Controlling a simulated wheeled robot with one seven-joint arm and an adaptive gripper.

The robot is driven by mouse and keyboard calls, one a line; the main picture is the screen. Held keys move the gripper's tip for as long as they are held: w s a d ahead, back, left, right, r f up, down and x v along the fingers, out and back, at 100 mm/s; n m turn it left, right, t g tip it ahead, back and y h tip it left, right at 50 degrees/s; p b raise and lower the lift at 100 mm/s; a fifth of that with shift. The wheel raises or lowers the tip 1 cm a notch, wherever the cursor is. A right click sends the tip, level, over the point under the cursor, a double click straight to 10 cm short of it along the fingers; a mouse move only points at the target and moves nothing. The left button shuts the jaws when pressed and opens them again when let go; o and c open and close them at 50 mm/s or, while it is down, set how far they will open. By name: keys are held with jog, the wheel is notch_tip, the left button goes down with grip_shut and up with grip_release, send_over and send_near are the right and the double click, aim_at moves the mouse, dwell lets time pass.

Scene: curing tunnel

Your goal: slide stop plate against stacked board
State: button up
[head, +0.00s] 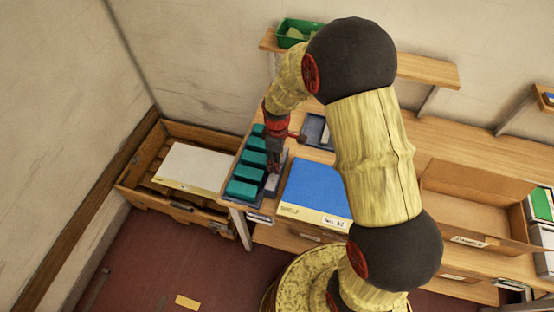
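My gripper (274,167) points down at the left end of the wooden bench, just right of a row of teal blocks (242,188). Its fingers are small and partly dark against the things behind, so whether they are open or shut is unclear. A small grey piece (271,184), possibly the stop plate, shows right below the fingertips; contact is unclear. A blue-topped board or stack with a cream front and labels (317,189) lies to the right of the gripper, partly hidden by my arm. A white board (192,167) lies over the wooden crate at left.
The wooden crate (146,192) stands against the wall, left of the bench. A grey tray (317,131) lies behind the gripper. An open cardboard box (470,200) stands at right. A shelf (430,71) with a green bin (294,32) hangs above. My arm crosses the middle.

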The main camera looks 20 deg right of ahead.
jog(key=c, duration=0.3)
grip_shut()
dwell(0.5)
